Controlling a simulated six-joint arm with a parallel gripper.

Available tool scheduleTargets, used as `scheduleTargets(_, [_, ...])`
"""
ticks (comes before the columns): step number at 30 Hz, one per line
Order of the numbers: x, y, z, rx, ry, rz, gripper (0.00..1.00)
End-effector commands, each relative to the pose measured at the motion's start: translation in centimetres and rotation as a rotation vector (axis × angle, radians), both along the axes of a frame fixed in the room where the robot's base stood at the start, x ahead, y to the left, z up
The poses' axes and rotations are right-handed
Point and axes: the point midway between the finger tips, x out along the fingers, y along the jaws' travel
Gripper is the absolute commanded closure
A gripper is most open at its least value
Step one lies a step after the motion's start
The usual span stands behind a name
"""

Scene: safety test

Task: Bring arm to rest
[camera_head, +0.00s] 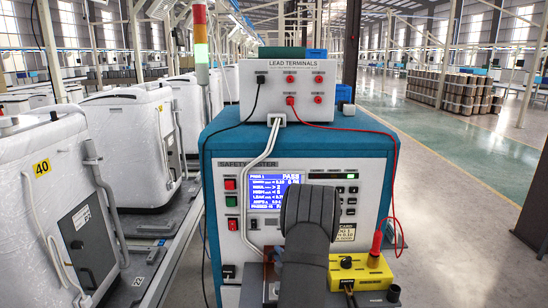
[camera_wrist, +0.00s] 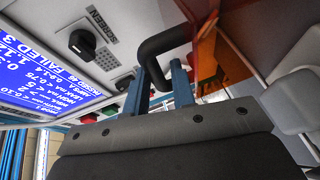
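My arm's dark grey wrist (camera_head: 308,235) stands in front of the safety tester (camera_head: 215,160) in the head view and hides my fingertips there. In the wrist view my gripper (camera_wrist: 160,80) has two blue-grey fingers standing apart. A black bent handle (camera_wrist: 166,42) shows at the fingers, its lower part between them in the picture. I cannot tell whether they touch it. The tester's blue screen (camera_head: 275,192) reads PASS; part of the screen (camera_wrist: 40,70) shows in the wrist view.
A transparent orange panel (camera_wrist: 225,55) is close right of the fingers in the wrist view. A yellow box (camera_head: 360,272) with a red plug is right of my arm. Red and black leads hang from the lead terminals box (camera_head: 255,80). White-wrapped machines (camera_head: 50,190) line the left; open floor (camera_head: 480,210) lies right.

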Motion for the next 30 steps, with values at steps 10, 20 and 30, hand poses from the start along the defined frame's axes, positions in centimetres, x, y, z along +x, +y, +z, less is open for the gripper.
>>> scheduleTargets(10, [-6.5,-0.1,0.1,0.000,0.001,-0.004,0.77])
scheduleTargets(20, [-12.4,-2.9,1.3,0.000,0.000,-0.005,0.77])
scheduleTargets(30, [-18.5,-5.5,2.5,-0.001,-0.001,-0.006,0.77])
